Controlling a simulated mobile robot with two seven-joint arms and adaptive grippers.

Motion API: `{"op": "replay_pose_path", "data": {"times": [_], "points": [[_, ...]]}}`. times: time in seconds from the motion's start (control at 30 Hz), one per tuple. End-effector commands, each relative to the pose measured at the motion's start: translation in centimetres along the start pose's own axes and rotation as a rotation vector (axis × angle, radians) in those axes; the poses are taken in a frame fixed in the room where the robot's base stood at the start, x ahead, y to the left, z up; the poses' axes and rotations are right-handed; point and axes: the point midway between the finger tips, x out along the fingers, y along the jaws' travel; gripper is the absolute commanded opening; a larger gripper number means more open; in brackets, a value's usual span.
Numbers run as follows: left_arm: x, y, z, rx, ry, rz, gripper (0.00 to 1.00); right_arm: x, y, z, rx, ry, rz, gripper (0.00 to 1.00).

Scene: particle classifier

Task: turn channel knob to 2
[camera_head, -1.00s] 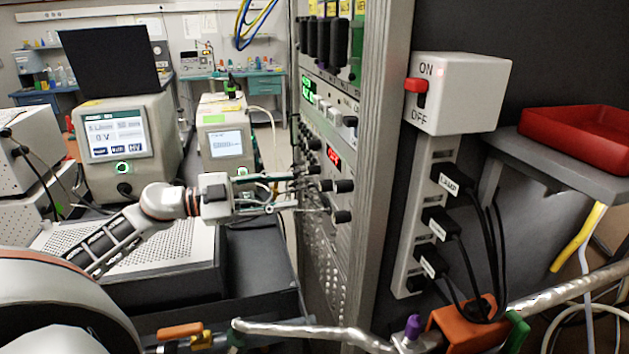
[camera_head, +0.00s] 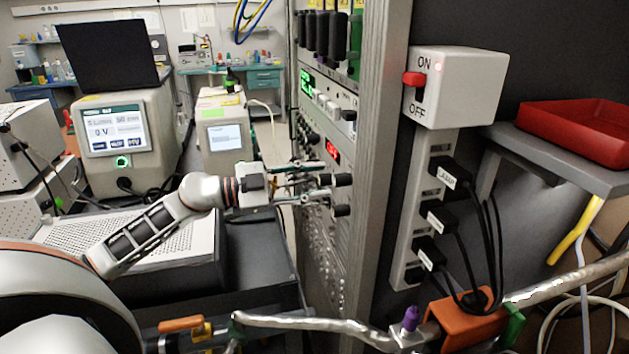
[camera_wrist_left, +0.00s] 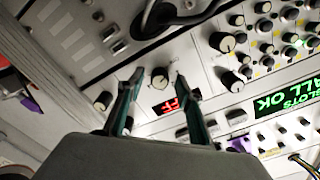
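The front panel of the rack (camera_head: 322,225) faces left in the head view, with dark knobs on it. My left gripper (camera_head: 312,187) reaches in from the left, its fingertips at the panel near two black knobs. In the left wrist view, a small knob with a light face (camera_wrist_left: 160,77) lies between the two open fingertips (camera_wrist_left: 158,75), with a gap visible on each side. A red display (camera_wrist_left: 165,106) is just below that knob. I cannot read the channel labels or the knob's setting. My right gripper is not in view.
Several other knobs crowd the panel, including a black one (camera_wrist_left: 103,100) left of the fingers. A green display (camera_wrist_left: 290,100) is to the right. A power switch box (camera_head: 458,88) and red tray (camera_head: 578,130) stand right of the rack. A black bench (camera_head: 258,250) lies below my arm.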

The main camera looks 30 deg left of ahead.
Motion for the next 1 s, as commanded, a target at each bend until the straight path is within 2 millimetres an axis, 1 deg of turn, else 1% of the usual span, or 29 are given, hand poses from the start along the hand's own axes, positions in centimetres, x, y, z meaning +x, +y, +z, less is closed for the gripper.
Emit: {"op": "replay_pose_path", "data": {"times": [0.07,0.1,0.17,0.2,0.23,0.57,0.77,1.0], "points": [[0.0,0.0,0.0,0.0,0.0,0.0,0.36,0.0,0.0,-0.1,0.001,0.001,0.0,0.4],[0.0,0.0,0.0,0.0,0.0,0.0,0.33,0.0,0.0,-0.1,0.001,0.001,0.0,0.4],[0.0,0.0,0.0,0.0,0.0,0.0,0.17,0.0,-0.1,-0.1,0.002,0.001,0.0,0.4],[0.0,0.0,0.0,0.0,0.0,0.0,0.07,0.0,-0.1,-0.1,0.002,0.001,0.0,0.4],[0.0,0.0,0.0,0.0,0.0,0.0,0.0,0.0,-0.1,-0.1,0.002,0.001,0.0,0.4],[0.0,-0.1,-0.1,0.018,0.001,0.0,0.0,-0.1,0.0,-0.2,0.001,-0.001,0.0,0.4],[0.0,-0.1,-0.3,0.099,0.0,0.002,0.0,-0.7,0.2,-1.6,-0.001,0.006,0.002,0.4],[0.0,-0.1,-0.2,0.288,-0.002,0.004,0.0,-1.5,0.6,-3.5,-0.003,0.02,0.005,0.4]]}}
